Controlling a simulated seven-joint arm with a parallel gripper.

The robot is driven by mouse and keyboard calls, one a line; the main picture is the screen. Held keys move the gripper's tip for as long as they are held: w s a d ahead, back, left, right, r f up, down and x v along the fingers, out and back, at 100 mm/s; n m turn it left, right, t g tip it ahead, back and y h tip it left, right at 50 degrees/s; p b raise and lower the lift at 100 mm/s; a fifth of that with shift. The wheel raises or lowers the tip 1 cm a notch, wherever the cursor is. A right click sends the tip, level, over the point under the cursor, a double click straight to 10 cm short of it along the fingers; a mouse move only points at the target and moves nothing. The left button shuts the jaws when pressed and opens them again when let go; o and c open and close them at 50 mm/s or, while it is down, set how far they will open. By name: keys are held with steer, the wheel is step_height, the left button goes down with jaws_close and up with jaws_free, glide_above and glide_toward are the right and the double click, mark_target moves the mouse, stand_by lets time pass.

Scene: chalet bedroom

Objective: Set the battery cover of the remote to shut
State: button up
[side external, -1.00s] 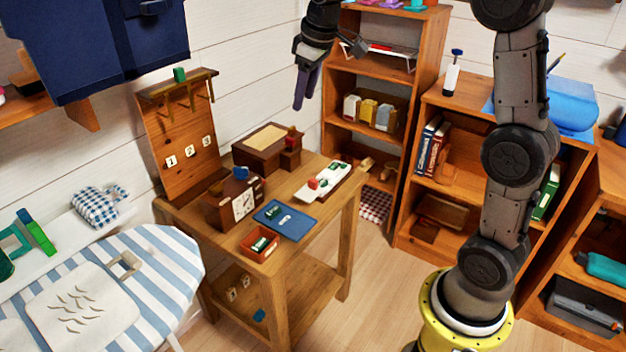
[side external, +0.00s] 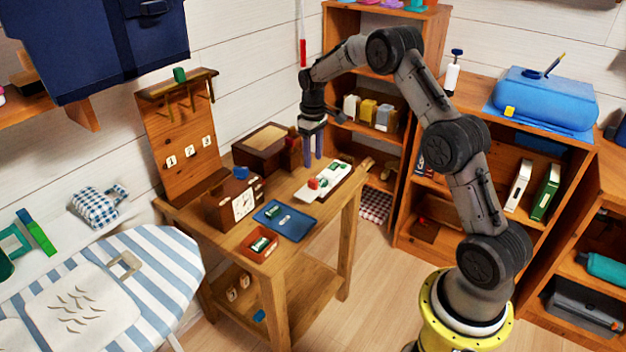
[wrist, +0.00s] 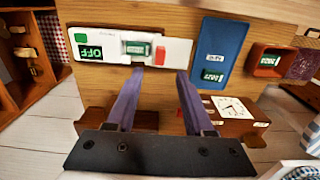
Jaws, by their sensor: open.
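The remote appears to be the long white device (side external: 304,195) on the wooden table. In the wrist view the white device (wrist: 108,43) carries a green block, a black panel reading OFF, and a red block (wrist: 160,56). A recess near its middle shows a green battery-like piece (wrist: 137,48). Which part is the battery cover, and whether it is open, I cannot tell. My gripper (side external: 313,155) is open and empty, pointing down above the table near the device's far end. In the wrist view its fingertips (wrist: 160,70) are apart, close to the device's edge in the picture.
A blue tray (side external: 272,229) and a small red tray (side external: 271,251) with green pieces lie at the front. A clock box (side external: 215,212) stands to the left, a wooden box (side external: 252,158) behind. A shelf (side external: 437,25) stands at the back right.

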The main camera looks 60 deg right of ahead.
mark_target(313, 180)
step_height(313, 180, down, 9)
steer(key=shift+r, duration=0.1)
stand_by(0.4)
jaws_close()
steer(key=shift+d, duration=0.1)
stand_by(1.2)
